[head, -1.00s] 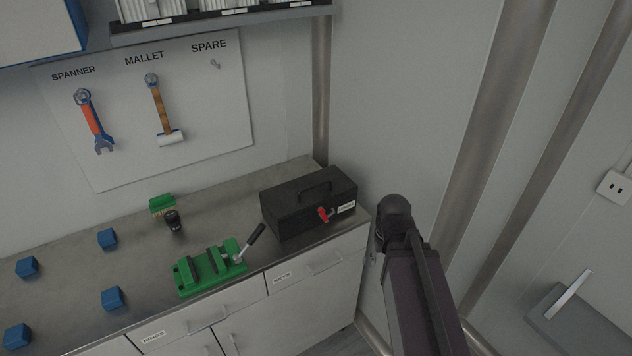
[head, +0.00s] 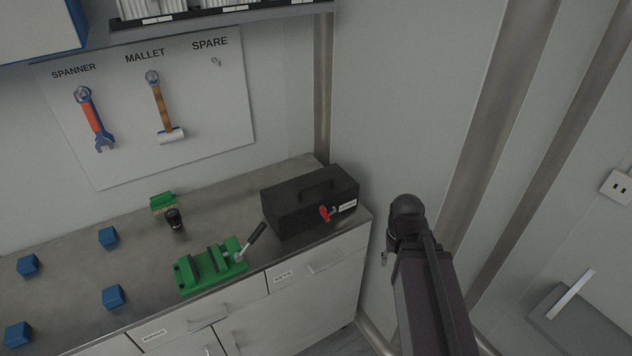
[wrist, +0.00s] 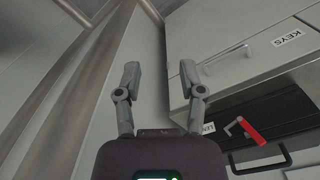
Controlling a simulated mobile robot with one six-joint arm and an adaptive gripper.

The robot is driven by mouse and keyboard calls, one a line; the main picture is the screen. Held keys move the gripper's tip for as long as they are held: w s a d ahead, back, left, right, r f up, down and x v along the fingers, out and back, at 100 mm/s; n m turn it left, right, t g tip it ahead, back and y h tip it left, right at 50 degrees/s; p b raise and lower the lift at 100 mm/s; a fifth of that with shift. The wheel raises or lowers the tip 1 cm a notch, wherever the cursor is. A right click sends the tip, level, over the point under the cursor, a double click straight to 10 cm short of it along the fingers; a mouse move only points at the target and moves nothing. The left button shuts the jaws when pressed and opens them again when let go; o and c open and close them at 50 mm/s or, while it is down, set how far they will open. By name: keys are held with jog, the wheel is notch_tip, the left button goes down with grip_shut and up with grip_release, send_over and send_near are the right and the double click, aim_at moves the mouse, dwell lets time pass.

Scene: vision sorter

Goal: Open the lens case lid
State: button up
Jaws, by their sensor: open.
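The lens case (head: 290,212) is a black box with a top handle, at the right end of the metal counter in the head view. Its lid looks shut. A red latch (head: 325,213) sits on its front beside a white label. In the wrist view the case (wrist: 285,108) is at lower right, with its red latch (wrist: 251,131) and a label partly hidden by a finger. My gripper (wrist: 158,78) is open with nothing between its fingers, left of the case and in front of the wall. In the head view my arm hides most of it.
A green vise (head: 208,270) with a raised lever stands left of the case. Drawers, one labelled KEYS (wrist: 288,38), are below. The wall is close on the right.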

jog(key=w+a+r+m+t+p, duration=0.1)
jog(key=w+a+r+m+p, duration=0.25)
jog(key=w+r, duration=0.2)
jog(key=w+a+r+m+p, duration=0.2)
jog(key=w+a+r+p, duration=0.25)
jog(key=w, duration=0.25)
notch_tip(320, 180, up, 8)
jog(key=m+y+p, duration=0.1)
jog(key=m+p, duration=0.5)
jog(key=p, duration=0.4)
send_over(315, 184)
jog(key=s+d, duration=0.2)
jog(key=shift+a+t+b, duration=0.2)
jog(key=shift+t+b, duration=0.1)
jog(key=shift+t, duration=0.1)
jog(key=shift+f, duration=0.2)
jog(key=f+b, duration=0.4)
jog(key=w+a+f+b, duration=0.1)
jog(key=f+b, duration=0.4)
jog(key=w+f+b, duration=0.1)
jog(key=f+b, duration=0.3)
jog(key=shift+a+f, duration=0.15)
jog(key=shift+a, duration=0.1)
